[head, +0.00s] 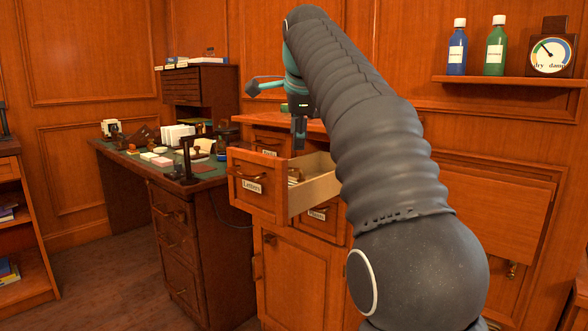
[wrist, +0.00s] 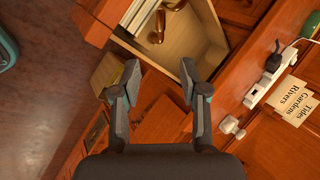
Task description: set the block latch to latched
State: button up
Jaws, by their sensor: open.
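My gripper (head: 299,132) hangs above the open Letters drawer (head: 258,200) in the head view. In the wrist view my gripper (wrist: 160,82) is open, its two fingers apart with nothing between them. I cannot clearly identify the block latch in either view. A small brass fitting (head: 512,270) shows on the wood panel at the right of the head view, well apart from my gripper; I cannot tell its state.
The drawer sticks out from the wooden cabinet (head: 276,270). A desk (head: 125,165) crowded with small items stands to the left. A shelf (head: 510,80) with bottles and a dial is at upper right. A white strip (wrist: 270,88) and labels (wrist: 293,98) lie right of my fingers.

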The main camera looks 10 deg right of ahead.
aim_at(294, 169)
jog(key=b+x, duration=0.2)
jog(key=x, duration=0.8)
jog(key=shift+f, duration=0.25)
